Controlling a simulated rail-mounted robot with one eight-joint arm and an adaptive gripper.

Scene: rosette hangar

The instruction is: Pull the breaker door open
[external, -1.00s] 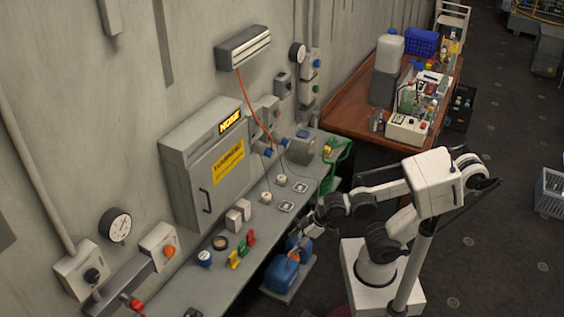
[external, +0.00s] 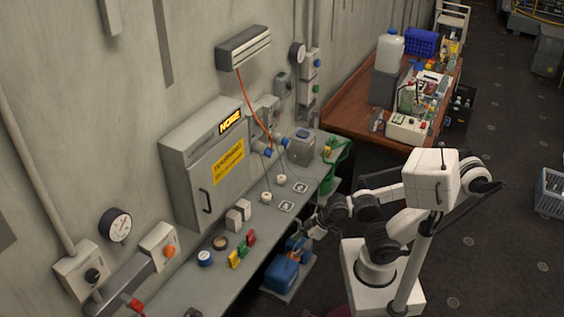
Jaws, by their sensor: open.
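The breaker door is the front of a grey wall cabinet (external: 223,180) with a yellow label (external: 228,162) and a lit yellow sign above it. The door looks shut. Its dark vertical handle (external: 205,200) is near the door's lower left edge. My gripper (external: 310,232) is open and small in the picture, at the front edge of the bench, right of and lower than the cabinet. It is well apart from the handle, and its fingers show little detail.
A grey bench (external: 262,222) runs under the cabinet, with white knobs, two light boxes and coloured switches on it. Blue containers (external: 283,272) stand below its front edge. An orange cable (external: 252,105) hangs right of the cabinet. A brown table (external: 350,117) stands behind.

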